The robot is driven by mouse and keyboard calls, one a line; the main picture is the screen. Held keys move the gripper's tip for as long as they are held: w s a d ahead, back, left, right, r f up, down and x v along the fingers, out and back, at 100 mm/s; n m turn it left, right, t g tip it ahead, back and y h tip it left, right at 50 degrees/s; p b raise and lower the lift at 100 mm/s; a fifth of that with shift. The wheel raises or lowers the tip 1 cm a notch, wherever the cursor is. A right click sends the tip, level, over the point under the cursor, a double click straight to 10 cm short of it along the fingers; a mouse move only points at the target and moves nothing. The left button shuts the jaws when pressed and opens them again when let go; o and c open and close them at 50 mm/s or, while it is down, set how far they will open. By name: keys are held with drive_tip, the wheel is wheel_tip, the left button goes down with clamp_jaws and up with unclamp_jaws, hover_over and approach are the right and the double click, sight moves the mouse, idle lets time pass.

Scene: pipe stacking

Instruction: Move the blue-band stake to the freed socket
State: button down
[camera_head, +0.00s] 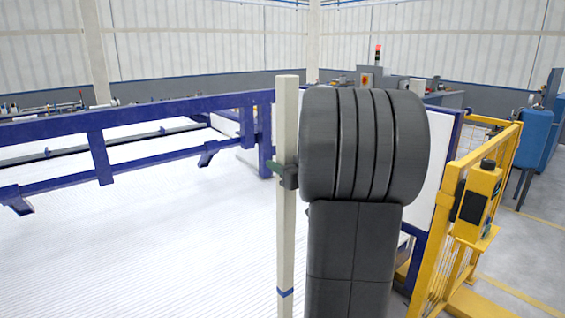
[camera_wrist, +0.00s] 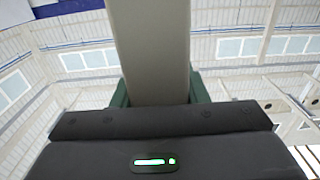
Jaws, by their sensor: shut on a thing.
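The blue-band stake (camera_head: 286,130) is a tall cream post with a blue band near its lower end. It stands upright in the head view, and its bottom runs out of the frame. My gripper (camera_head: 287,174) is shut on the stake around its middle, to the left of my dark arm. In the wrist view the stake (camera_wrist: 150,50) fills the upper middle, between the green fingers of my gripper (camera_wrist: 157,92). No socket can be made out in either view, and I cannot tell whether the stake's lower end touches anything.
A blue steel frame (camera_head: 98,155) crosses the left side behind the stake. A yellow guard rail (camera_head: 440,240) with a yellow control box (camera_head: 478,200) stands at the right. The white ribbed surface (camera_head: 150,260) at the left looks clear.

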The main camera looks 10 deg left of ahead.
sight(283, 213)
wheel_tip(283, 213, down, 9)
drive_tip(key=b, duration=0.6)
drive_tip(key=shift+f+b, duration=0.2)
drive_tip(key=shift+b, duration=0.2)
drive_tip(key=shift+s+d+f, duration=0.1)
drive_tip(key=shift+d, duration=0.1)
drive_tip(key=shift+f, duration=0.5)
idle(0.7)
drive_tip(key=shift+f+b, duration=0.85)
drive_tip(key=shift+f, duration=0.1)
drive_tip(key=shift+f+b, duration=0.95)
drive_tip(key=shift+f, duration=0.25)
